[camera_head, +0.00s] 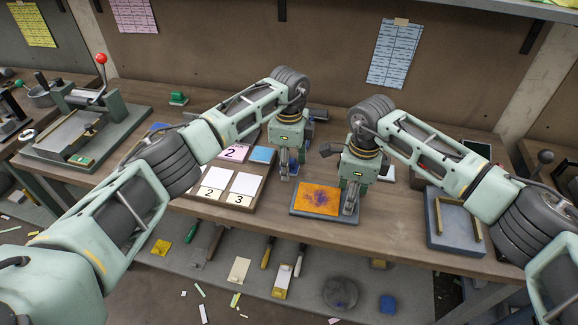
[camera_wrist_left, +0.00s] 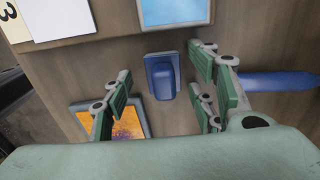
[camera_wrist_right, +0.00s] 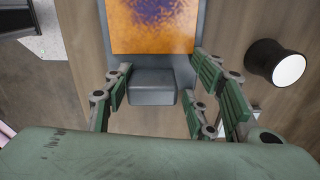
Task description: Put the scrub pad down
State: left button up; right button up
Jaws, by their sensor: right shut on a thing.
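The blue scrub pad (camera_wrist_left: 162,78), a small block with a raised grip, appears to lie on the bench in the left wrist view. My left gripper (camera_head: 289,173) is above it, open, with fingers apart on either side of the pad. My right gripper (camera_head: 350,205) is shut on the grey end block (camera_wrist_right: 152,88) of a holder carrying an orange, purple-stained plate (camera_head: 318,198). In the head view the left gripper mostly hides the pad.
A board with numbered white cards (camera_head: 243,187) and a blue square (camera_head: 262,155) lies left of the pad. A grey-blue tray (camera_head: 455,225) stands at right. A dark cylinder with a white end (camera_wrist_right: 290,69) is near the right gripper. The bench's front edge is close.

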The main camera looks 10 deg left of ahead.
pick_arm(q)
jog(key=c, duration=1.2)
jog(key=shift+o, duration=0.2)
notch_tip(320, 180, up, 10)
jog(key=shift+f, duration=0.1)
